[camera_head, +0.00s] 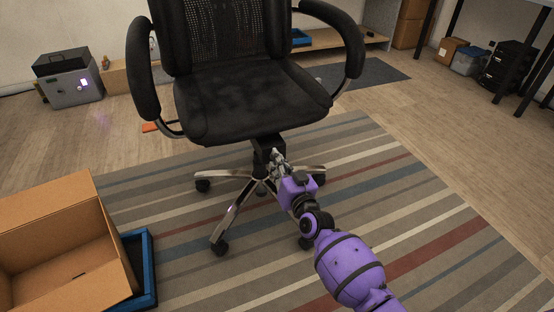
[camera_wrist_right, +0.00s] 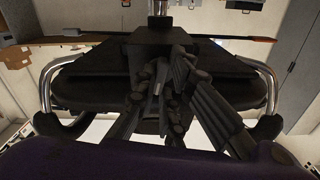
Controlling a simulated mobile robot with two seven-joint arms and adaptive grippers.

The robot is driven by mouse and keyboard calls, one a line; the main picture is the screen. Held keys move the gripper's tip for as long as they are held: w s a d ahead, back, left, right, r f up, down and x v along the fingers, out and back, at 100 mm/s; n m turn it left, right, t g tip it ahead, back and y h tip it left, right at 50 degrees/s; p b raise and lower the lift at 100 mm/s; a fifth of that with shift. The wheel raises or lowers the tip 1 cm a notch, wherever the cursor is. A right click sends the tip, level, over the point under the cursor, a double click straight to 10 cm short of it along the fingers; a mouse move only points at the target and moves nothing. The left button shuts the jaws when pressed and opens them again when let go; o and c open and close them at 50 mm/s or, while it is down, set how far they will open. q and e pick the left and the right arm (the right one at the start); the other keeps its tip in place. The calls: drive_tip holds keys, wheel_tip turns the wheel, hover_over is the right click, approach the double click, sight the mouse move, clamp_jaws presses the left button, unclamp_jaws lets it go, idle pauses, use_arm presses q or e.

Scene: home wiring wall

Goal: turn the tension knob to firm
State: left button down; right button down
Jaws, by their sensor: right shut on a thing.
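A black office chair (camera_head: 245,92) stands on a striped rug, with its mesh back upright and both armrests in view. My right gripper (camera_head: 276,158) reaches under the front of the seat, by the dark mechanism (camera_head: 267,143) at the top of the chair's column. In the right wrist view the gripper's dark fingers (camera_wrist_right: 165,98) are closed together below the black mechanism block (camera_wrist_right: 158,45), around something dark. The tension knob itself is mostly hidden by the fingers, and its setting cannot be read. My left gripper is not in view.
The chair's star base (camera_head: 232,212) with casters spreads below my right gripper. An open cardboard box (camera_head: 106,250) with a blue tray (camera_head: 145,262) is at the lower left. A grey device (camera_head: 72,90) stands at the back left. The rug (camera_head: 400,215) is clear at the right.

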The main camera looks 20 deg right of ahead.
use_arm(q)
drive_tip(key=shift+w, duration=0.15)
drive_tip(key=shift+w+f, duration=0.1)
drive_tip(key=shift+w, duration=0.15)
use_arm(e)
drive_tip(key=shift+m, duration=1)
drive_tip(key=m, duration=0.4)
drive_tip(key=shift+f+b, duration=0.1)
drive_tip(key=shift+b, duration=0.25)
drive_tip(key=c, duration=1.9)
unclamp_jaws()
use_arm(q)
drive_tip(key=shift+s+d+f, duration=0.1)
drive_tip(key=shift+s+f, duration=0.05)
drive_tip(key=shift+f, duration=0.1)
use_arm(e)
drive_tip(key=shift+o, duration=0.7)
